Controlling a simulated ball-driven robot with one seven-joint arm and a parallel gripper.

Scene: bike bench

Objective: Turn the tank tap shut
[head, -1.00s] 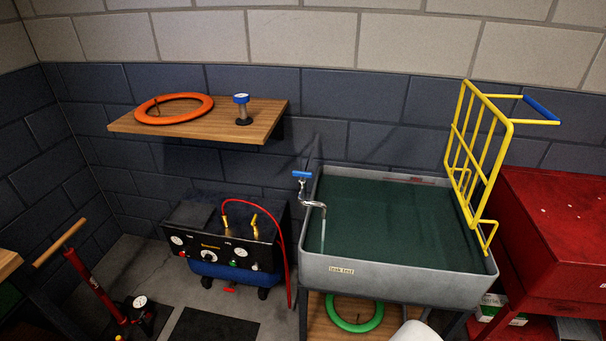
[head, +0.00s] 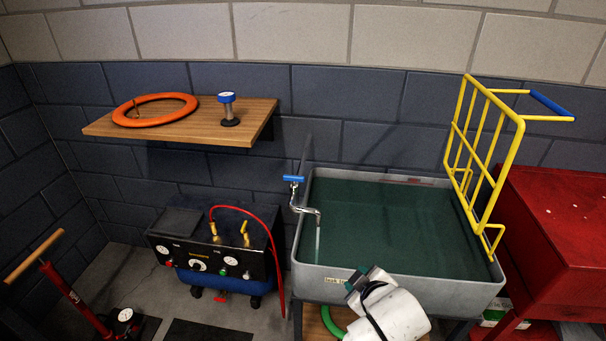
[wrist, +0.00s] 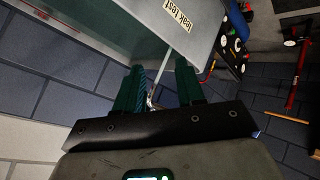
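The tank tap (head: 305,209) stands at the left rim of the grey tank (head: 400,289), with a blue lever handle (head: 293,179) on a chrome body. A thin pale stream shows below its spout. My gripper (head: 364,279) is in front of the tank's front wall, lower than the tap and to its right, apart from it. In the wrist view my gripper (wrist: 160,80) is open, its two dark green fingers spread. The tank's wall with its "leak test" label (wrist: 177,18) lies beyond them. A thin shiny piece shows between the fingers; I cannot tell what it is.
A yellow rack (head: 484,160) rises at the tank's right side beside a red cabinet (head: 560,235). A compressor (head: 215,260) with a red hose stands left of the tank. A wooden shelf (head: 190,128) holds an orange ring and a blue-topped item. A floor pump (head: 75,295) stands lower left.

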